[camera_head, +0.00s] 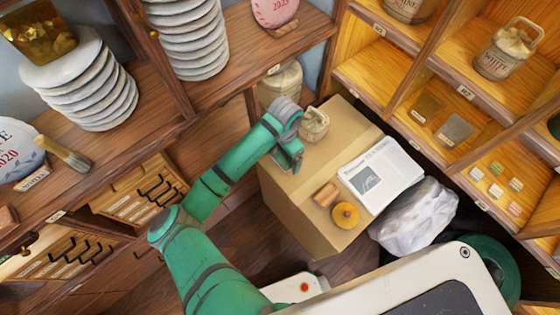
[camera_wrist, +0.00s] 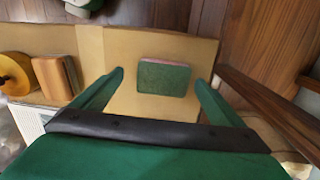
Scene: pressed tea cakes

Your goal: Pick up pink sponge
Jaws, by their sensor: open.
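In the wrist view, a small rectangular sponge (camera_wrist: 164,77) lies flat on the cardboard box (camera_wrist: 128,45). Its top looks green, with a thin pinkish edge along the side. My gripper (camera_wrist: 159,80) is open, with one finger left of the sponge and one right of it in the picture. The fingers look apart from it; how far above the box they are, I cannot tell. In the head view, my gripper (camera_head: 291,162) is over the left part of the box (camera_head: 285,210), and the sponge is hidden there.
A wooden block (camera_head: 325,193), an orange round object (camera_head: 345,215) and a newspaper (camera_head: 398,170) lie on the box. A cloth-topped jar (camera_head: 313,125) stands at its back, close to my gripper. A grey plastic bag (camera_head: 415,215) is beside the box. Shelves (camera_head: 400,85) rise behind.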

